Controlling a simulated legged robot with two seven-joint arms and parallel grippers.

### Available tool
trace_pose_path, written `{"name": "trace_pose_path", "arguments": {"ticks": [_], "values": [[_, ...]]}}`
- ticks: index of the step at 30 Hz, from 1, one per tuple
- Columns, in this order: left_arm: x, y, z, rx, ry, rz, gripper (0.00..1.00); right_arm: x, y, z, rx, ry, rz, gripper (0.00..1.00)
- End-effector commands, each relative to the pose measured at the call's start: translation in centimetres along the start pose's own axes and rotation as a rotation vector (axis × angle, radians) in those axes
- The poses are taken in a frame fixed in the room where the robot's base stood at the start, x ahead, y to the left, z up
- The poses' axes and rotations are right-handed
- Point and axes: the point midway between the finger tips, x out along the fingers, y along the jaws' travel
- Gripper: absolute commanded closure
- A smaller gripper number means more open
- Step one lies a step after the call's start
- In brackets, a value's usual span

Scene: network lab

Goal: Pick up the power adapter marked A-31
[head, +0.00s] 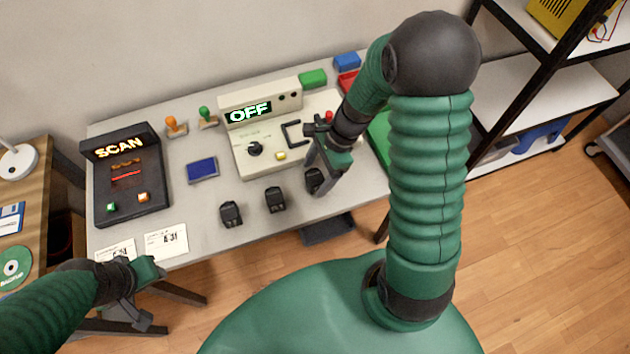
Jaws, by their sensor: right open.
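Three black power adapters stand in a row near the front edge of the grey table: a left one (231,214), a middle one (275,200) and a right one (314,181). Their markings are too small to read. My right gripper (322,164) is open, right at the right adapter and partly covering it; I cannot tell if they touch. A white card (166,242) reading A-31 lies at the table's front left. A second card (113,248) beside it is partly hidden by my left gripper (146,293), which looks open and empty off the front edge.
A black SCAN device (128,180) stands at the table's left. A beige tester (262,150) showing OFF stands behind the adapters. Two stamps (176,127) (207,118) and a blue pad (202,170) lie between. A shelf (540,85) stands at right.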

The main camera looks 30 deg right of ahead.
Motion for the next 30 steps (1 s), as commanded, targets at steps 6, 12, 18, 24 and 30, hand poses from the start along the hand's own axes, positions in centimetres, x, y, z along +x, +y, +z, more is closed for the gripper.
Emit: {"name": "trace_pose_path", "arguments": {"ticks": [6,12,18,24,30], "values": [[0.43,0.01,0.08,0.000,0.000,0.000,0.64,1.55,0.05,-0.05,0.001,0.001,-0.001,0.24],[0.40,0.01,0.07,0.000,0.000,0.000,0.64,1.48,0.10,-0.03,0.000,0.001,-0.001,0.34],[0.41,0.01,0.07,0.000,0.000,0.000,0.64,1.50,0.06,-0.06,0.000,0.001,0.000,0.60],[0.42,0.01,0.07,0.000,0.000,0.000,0.64,1.50,0.06,-0.08,0.000,0.002,-0.001,0.86],[0.42,0.01,0.07,0.000,0.000,0.000,0.64,1.49,0.05,-0.10,0.001,0.002,-0.001,0.97]]}}
